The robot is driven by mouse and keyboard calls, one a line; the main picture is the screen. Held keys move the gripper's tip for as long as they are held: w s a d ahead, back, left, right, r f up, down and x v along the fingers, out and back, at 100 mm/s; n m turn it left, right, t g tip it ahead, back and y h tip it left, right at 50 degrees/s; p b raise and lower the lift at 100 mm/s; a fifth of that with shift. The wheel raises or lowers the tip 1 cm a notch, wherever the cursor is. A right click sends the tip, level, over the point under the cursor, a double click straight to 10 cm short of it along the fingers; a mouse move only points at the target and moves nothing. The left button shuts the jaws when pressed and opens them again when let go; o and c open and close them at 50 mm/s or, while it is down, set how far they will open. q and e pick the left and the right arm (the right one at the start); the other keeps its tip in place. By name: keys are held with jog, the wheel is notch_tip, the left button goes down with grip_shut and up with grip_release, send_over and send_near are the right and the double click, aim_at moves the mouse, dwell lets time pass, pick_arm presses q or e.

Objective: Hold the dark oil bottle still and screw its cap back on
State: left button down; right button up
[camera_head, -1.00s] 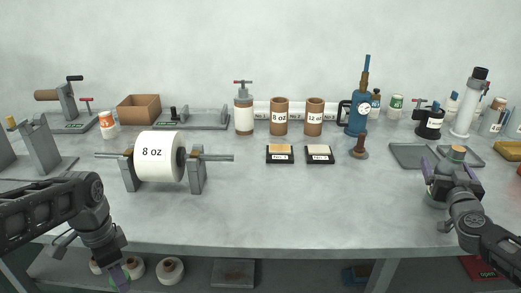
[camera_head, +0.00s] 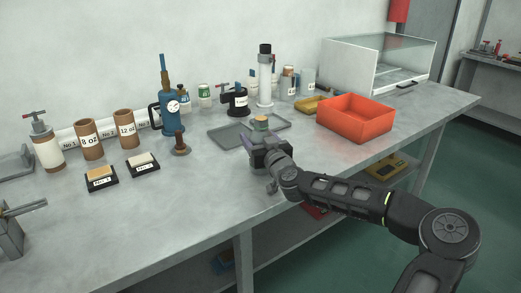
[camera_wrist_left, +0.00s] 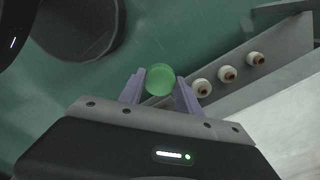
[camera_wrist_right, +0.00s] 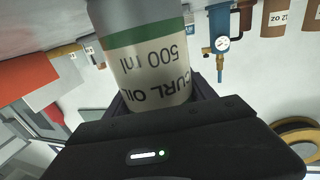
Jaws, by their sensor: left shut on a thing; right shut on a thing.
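The oil bottle stands upright over the table in the head view, its top (camera_head: 261,122) showing above my right gripper (camera_head: 264,146). In the right wrist view the bottle (camera_wrist_right: 150,65) fills the space between the fingers, with a cream "CURL OIL 500 ml" label and a green band. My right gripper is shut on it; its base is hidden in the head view. My left gripper (camera_wrist_left: 160,92) is out of the head view. In the left wrist view it is shut on the round green cap (camera_wrist_left: 160,79), away from the bottle and beyond the tabletop edge.
Grey trays (camera_head: 228,136) lie behind the bottle, and an orange bin (camera_head: 355,123) stands to its right. A white column (camera_head: 265,82) and a dark pot (camera_head: 238,102) stand behind.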

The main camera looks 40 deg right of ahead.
grip_shut()
jog(key=shift+r, duration=0.1)
jog(key=shift+r, duration=0.1)
dwell(0.4)
notch_tip(320, 180, up, 10)
jog(key=shift+f+p, duration=0.1)
jog(key=shift+p, duration=0.6)
jog(key=shift+o, duration=1)
grip_release()
grip_shut()
